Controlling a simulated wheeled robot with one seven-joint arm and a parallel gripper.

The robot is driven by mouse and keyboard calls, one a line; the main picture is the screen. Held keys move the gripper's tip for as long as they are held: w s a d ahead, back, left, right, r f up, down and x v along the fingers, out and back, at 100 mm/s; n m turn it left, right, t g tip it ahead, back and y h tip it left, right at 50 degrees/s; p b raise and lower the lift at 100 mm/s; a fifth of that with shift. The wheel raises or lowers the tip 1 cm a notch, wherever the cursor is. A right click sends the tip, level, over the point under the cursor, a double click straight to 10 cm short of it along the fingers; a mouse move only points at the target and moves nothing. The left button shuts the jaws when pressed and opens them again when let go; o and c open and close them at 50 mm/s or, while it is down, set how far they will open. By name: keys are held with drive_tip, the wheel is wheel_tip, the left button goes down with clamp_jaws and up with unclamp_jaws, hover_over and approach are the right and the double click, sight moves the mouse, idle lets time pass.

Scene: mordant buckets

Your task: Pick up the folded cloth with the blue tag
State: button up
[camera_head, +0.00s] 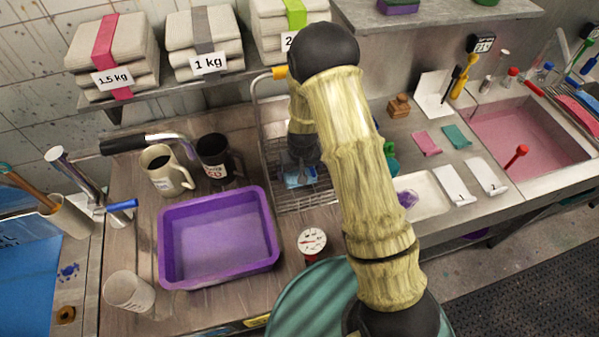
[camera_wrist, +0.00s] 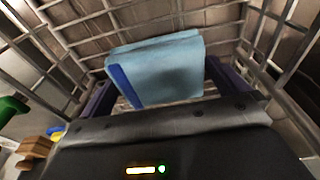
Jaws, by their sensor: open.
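A folded light blue cloth (camera_wrist: 165,68) with a dark blue strip (camera_wrist: 126,86) along its left edge lies in a wire basket (camera_wrist: 95,38). In the head view a bit of the blue cloth (camera_head: 296,181) shows in the basket (camera_head: 309,200), partly hidden by my gripper. My gripper (camera_wrist: 160,88) is open, pointing down into the basket, with one dark finger on each side of the cloth. It also shows in the head view (camera_head: 303,168). I cannot tell whether the fingers touch the cloth.
Basket wires surround the gripper closely. Beside the basket are a purple tray (camera_head: 218,240), a black mug (camera_head: 214,157), a beige mug (camera_head: 162,170) and a red-and-white round item (camera_head: 312,242). A shelf (camera_head: 180,88) with folded stacks is behind; a pink sink (camera_head: 525,140) is right.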

sight(310, 179)
drive_tip(key=shift+w, duration=0.1)
drive_tip(key=c, duration=0.9)
drive_tip(key=shift+o, duration=0.2)
drive_tip(key=shift+r, duration=0.1)
drive_tip(key=shift+r+b, duration=0.4)
drive_tip(key=shift+b, duration=0.15)
drive_tip(key=s+d+b, duration=0.2)
drive_tip(key=s+d, duration=0.1)
drive_tip(key=shift+s+f+b, duration=0.15)
drive_tip(key=shift+s+b, duration=0.1)
drive_tip(key=shift+b, duration=0.05)
wheel_tip(310, 179, up, 14)
drive_tip(key=b, duration=0.1)
drive_tip(key=shift+w+a+r, duration=0.15)
drive_tip(key=shift+a+r, duration=0.05)
